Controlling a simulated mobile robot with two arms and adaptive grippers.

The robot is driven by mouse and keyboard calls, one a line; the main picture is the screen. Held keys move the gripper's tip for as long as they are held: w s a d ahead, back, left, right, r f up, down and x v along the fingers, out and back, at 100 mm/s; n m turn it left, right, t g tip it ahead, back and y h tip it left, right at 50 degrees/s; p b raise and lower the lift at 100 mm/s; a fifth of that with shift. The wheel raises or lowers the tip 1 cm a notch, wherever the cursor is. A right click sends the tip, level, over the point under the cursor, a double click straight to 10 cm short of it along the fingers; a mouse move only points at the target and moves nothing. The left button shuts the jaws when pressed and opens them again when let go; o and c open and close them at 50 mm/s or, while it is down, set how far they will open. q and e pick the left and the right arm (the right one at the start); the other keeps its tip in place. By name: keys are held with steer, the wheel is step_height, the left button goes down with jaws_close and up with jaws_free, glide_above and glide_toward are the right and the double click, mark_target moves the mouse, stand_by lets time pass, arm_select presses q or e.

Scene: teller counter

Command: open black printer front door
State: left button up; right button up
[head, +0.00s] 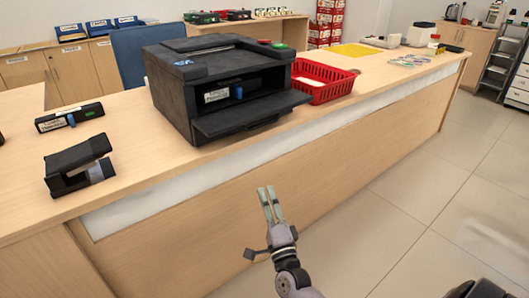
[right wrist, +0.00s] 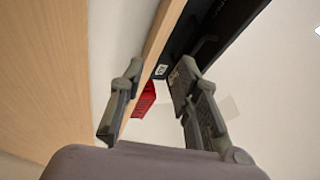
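The black printer (head: 210,85) stands on the counter. Its front door (head: 255,112) is folded down and juts out toward the counter's front edge. The opening above the door shows a dark inside with a cartridge that has a white label and a blue part. My right gripper (head: 269,200) is in front of the counter, below and apart from the door. In the right wrist view my right gripper (right wrist: 155,110) has its fingers apart with nothing held between them. A dark part of the printer (right wrist: 215,35) shows beyond the fingers. My left gripper is not in view.
A red basket (head: 321,82) stands just right of the printer. A loose cartridge (head: 69,117) and a black stapler-like device (head: 78,167) lie to the left on the counter (head: 150,175). Open floor (head: 430,200) lies to the right, in front of the counter.

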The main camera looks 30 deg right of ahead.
mark_target(258, 116)
step_height(258, 116, up, 5)
steer(key=s+d+m+t+h+b, duration=0.1)
steer(key=d+m+h, duration=0.1)
steer(key=m+h, duration=0.15)
arm_select(q)
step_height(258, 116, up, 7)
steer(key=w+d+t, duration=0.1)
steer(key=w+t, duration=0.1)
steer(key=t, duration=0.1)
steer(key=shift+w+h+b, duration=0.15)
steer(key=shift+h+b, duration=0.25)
steer(key=shift+b, duration=0.05)
arm_select(e)
steer(key=x, duration=1.7)
steer(key=shift+w+a+m+y, duration=0.1)
steer(key=shift+a+m+y, duration=0.05)
steer(key=shift+m+y, duration=0.1)
steer(key=shift+c, duration=0.5)
jaws_close()
